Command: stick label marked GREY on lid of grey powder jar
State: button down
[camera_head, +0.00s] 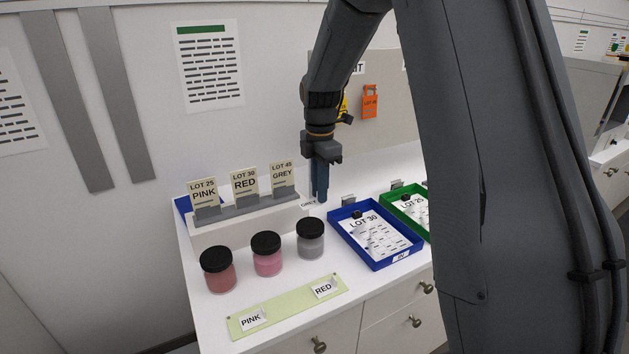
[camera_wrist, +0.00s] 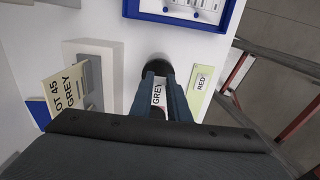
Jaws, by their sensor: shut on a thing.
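My gripper (camera_head: 320,198) points down, shut on a small white label marked GREY (camera_wrist: 157,94), seen between the fingers in the wrist view. In the head view the label (camera_head: 308,203) shows as a pale piece beside the fingertips. The grey powder jar (camera_head: 311,245) stands upright on the white counter with a black lid (camera_head: 310,225). The label is above and apart from the lid in the head view. In the wrist view a black lid (camera_wrist: 157,67) shows just beyond the fingertips, partly hidden by them.
A dark red jar (camera_head: 219,277) and a pink jar (camera_head: 267,262) stand left of the grey one. A pale green strip (camera_head: 285,309) bears PINK and RED labels. Lot cards stand in a holder (camera_head: 246,208) behind. Blue (camera_head: 378,266) and green trays are on the right.

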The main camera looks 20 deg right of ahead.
dwell(0.5)
jog(key=b, duration=0.2)
send_over(319, 222)
jog(key=shift+w+f, duration=0.1)
jog(key=shift+f, duration=2.8)
jog(key=shift+f, duration=0.6)
jog(key=c, duration=1.6)
grip_release()
jog(key=shift+r+p, duration=1.85)
jog(key=shift+r, duration=1.2)
